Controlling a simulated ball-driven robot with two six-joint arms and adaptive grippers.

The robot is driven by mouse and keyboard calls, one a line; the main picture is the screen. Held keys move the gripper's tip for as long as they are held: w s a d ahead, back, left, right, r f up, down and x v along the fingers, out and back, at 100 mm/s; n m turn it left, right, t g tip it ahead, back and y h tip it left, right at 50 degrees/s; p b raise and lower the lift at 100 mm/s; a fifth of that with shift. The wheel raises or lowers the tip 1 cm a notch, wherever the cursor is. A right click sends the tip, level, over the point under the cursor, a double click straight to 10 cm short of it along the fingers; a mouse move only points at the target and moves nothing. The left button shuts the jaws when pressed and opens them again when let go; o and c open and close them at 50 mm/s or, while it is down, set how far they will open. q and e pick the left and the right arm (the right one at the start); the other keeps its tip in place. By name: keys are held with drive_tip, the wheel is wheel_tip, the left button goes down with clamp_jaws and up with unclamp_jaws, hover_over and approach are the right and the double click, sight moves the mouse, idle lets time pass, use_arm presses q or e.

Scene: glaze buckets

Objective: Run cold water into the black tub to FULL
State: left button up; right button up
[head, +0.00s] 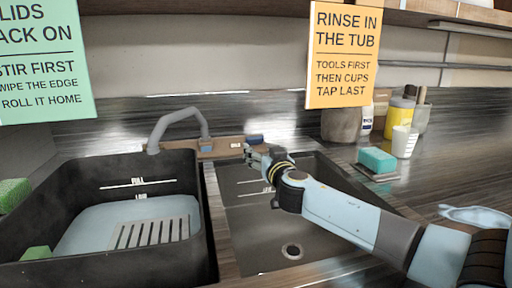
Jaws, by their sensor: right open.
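The black tub (185,262) stands at the left, with a white FULL line (138,184) and a lower mark on its inner back wall. A pale blue-grey surface (90,224) with a slotted plate (152,232) shows low inside it; I cannot tell if it is water. The grey tap (160,130) arches behind the tub, and no stream shows at its spout. My left gripper is out of view.
An empty sink basin (258,225) with a drain (292,251) lies under my right arm. Green sponges (12,194) lie at left. Signs hang above.

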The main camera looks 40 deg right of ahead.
sight(255, 140)
drive_tip(key=b+x, duration=0.1)
drive_tip(key=x, duration=0.8)
drive_tip(key=c, duration=1.2)
drive_tip(key=shift+f, duration=0.1)
